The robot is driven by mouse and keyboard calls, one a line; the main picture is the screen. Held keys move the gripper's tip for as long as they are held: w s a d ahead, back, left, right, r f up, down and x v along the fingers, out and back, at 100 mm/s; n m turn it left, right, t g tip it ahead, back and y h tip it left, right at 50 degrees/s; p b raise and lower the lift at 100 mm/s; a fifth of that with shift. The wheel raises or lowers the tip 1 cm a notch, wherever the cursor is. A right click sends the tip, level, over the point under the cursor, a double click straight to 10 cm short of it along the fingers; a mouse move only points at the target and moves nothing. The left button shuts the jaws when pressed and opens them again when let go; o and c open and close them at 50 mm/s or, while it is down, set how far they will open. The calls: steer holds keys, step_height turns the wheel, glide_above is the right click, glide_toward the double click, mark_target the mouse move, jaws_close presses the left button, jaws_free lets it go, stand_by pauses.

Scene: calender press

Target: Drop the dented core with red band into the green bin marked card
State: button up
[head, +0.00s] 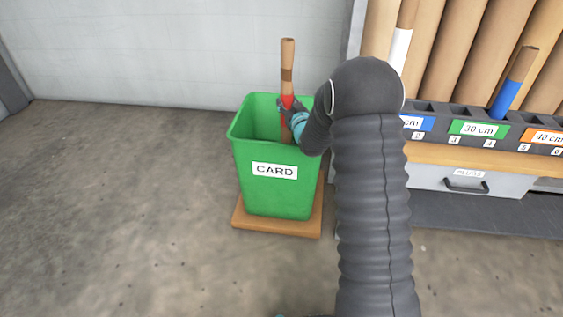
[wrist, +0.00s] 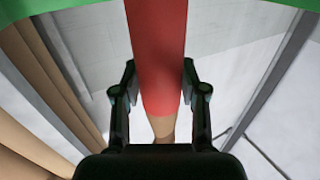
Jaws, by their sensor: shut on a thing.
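The core (head: 288,62) is a brown cardboard tube with a red band and a darker patch above the band. It stands nearly upright, its lower end inside the mouth of the green bin (head: 262,195) labelled CARD. My gripper (head: 290,108) is shut on the core at its red band, above the bin's opening. In the wrist view the red band (wrist: 157,60) passes between both fingers of my gripper (wrist: 160,90). The core's lowest end is hidden by the bin wall.
The bin stands on a wooden base (head: 275,222) on the concrete floor. To the right, a rack (head: 450,110) has size labels and holds a blue-banded core (head: 510,92) and a white-banded core (head: 401,45). A drawer (head: 468,182) is below. Floor to the left is clear.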

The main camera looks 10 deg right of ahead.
mark_target(289, 76)
steer(key=o, duration=1.3)
step_height(289, 76, up, 10)
steer(key=shift+r, duration=0.1)
